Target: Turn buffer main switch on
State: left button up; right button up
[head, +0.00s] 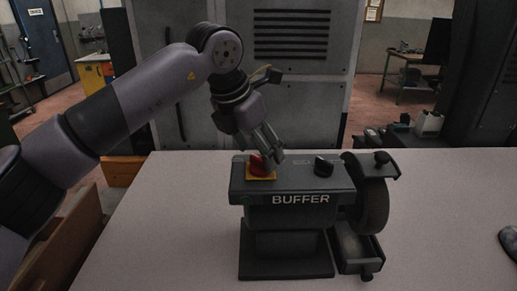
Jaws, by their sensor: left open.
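The buffer (290,215) is a dark grey machine on the table with "BUFFER" on its front. Its main switch (257,166) is a red rotary handle on a yellow plate, at the left of the machine's top. A black knob (323,166) sits to the right of it. My left gripper (268,157) points down at the red switch, its fingers at or just beside the handle. The fingers are open; they overlap the switch in view, so I cannot tell whether they touch it. My right gripper is out of view.
The buffing wheel (373,203) and a small tray (357,248) are on the machine's right side. The light table (170,235) is clear around the machine. A dark rounded object (508,243) lies at the right edge. A grey cabinet (300,75) stands behind.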

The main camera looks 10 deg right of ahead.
pick_arm(q)
jog(key=shift+x, duration=0.9)
jog(key=shift+c, duration=0.2)
jog(key=c, duration=1.1)
